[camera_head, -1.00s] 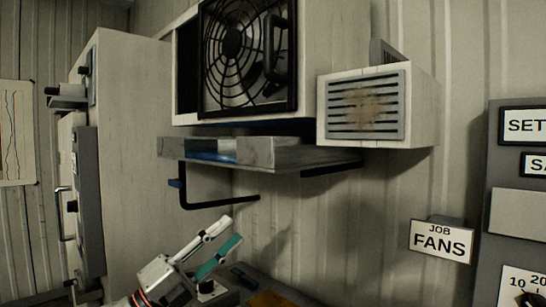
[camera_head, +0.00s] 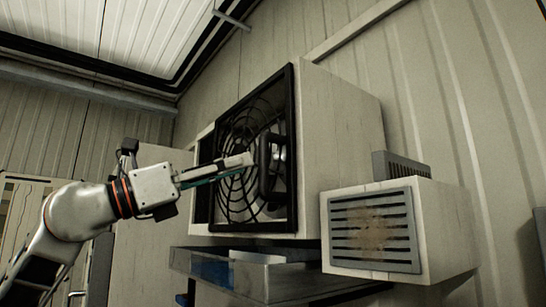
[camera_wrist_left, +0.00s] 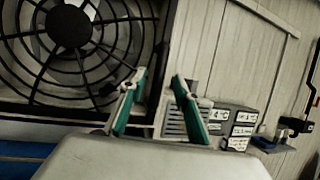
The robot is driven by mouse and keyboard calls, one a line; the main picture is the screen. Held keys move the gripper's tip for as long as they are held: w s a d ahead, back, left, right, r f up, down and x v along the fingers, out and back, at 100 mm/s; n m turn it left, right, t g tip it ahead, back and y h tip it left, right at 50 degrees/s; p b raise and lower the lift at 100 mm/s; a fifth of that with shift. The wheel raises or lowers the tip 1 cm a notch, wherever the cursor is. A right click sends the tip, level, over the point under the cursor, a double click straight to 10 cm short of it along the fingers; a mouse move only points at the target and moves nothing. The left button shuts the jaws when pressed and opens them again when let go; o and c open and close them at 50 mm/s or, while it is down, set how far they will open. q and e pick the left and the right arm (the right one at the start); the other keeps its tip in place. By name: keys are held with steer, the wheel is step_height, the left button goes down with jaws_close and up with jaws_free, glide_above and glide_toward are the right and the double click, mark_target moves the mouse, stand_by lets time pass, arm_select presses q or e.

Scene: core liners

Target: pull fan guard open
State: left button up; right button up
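The fan guard (camera_head: 232,200) is a black round wire grille in a square black frame on the front of a pale housing. A black upright handle (camera_head: 268,165) stands out from its right part. My left gripper (camera_head: 248,161) reaches in from the left, its fingertips in front of the guard close to the handle; contact cannot be told. My right gripper is not in view.
A shelf (camera_head: 265,278) sits below the fan housing (camera_head: 345,125). A pale box with a slatted, rust-stained vent (camera_head: 375,232) juts out at lower right. Labelled signs (camera_wrist_left: 240,130) show in the wrist view. The space left of the guard is open apart from my arm.

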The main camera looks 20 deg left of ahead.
mark_target(263, 185)
arm_select(q)
steer(key=p+x, duration=0.2)
steer(key=x, duration=0.4)
steer(key=shift+r, duration=0.1)
steer(key=shift+w+d, duration=0.3)
jaws_close()
